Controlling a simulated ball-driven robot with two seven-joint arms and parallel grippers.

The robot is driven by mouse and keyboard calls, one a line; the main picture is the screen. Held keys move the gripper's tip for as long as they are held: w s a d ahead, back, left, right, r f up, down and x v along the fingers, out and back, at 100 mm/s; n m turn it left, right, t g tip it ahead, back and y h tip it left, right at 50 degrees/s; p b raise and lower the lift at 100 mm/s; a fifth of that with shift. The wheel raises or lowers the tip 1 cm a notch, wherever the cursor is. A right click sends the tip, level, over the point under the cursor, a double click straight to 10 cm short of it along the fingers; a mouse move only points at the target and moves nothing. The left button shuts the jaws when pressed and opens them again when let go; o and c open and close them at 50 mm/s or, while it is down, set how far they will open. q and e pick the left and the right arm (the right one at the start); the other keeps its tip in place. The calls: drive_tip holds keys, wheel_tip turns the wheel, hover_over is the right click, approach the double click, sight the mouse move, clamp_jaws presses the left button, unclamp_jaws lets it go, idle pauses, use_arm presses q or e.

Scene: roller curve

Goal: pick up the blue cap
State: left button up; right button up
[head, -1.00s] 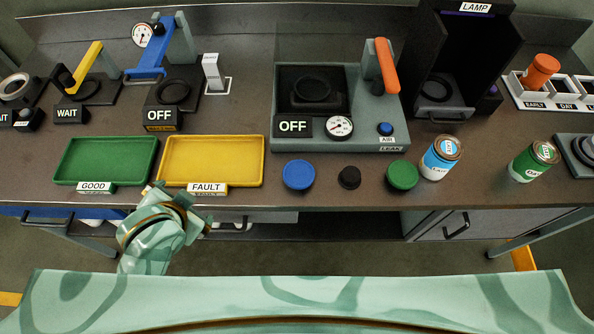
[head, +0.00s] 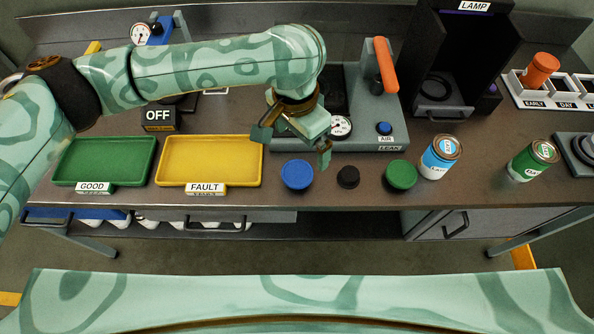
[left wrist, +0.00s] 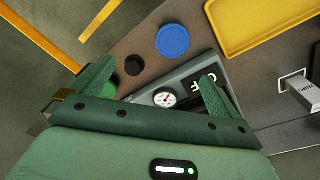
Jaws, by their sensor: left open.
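The blue cap (head: 297,175) lies on the bench near its front edge, right of the yellow FAULT tray and left of a small black cap (head: 348,177). In the left wrist view the blue cap (left wrist: 173,40) shows beyond and between the fingertips, with clear space around it. My left gripper (head: 293,146) is open and empty, above the bench just behind the blue cap, over the front of the leak tester. Its two fingers also show spread in the left wrist view (left wrist: 157,80). My right gripper is not in view.
A green cap (head: 402,174) and a blue-white can (head: 439,158) stand to the right. The yellow tray (head: 209,187) and green tray (head: 105,184) lie to the left. The grey leak tester (head: 381,105) with an orange handle (head: 386,65) stands behind.

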use_arm(q)
drive_tip(key=a, duration=0.1)
drive_tip(key=b, duration=0.4)
hover_over(295, 174)
drive_tip(key=shift+n+y, duration=0.4)
drive_tip(key=f, duration=1)
drive_tip(key=shift+s+a+f, duration=0.2)
drive_tip(key=shift+s+a, duration=0.05)
drive_tip(key=shift+s, duration=0.15)
drive_tip(key=f, duration=0.1)
drive_tip(key=f+b, duration=0.1)
drive_tip(key=f, duration=0.1)
drive_tip(key=w+f+b, duration=0.1)
drive_tip(key=f, duration=0.1)
drive_tip(key=shift+d+f, duration=0.1)
drive_tip(key=shift+d, duration=0.2)
drive_tip(key=shift+s, duration=0.1)
drive_tip(key=c, duration=1)
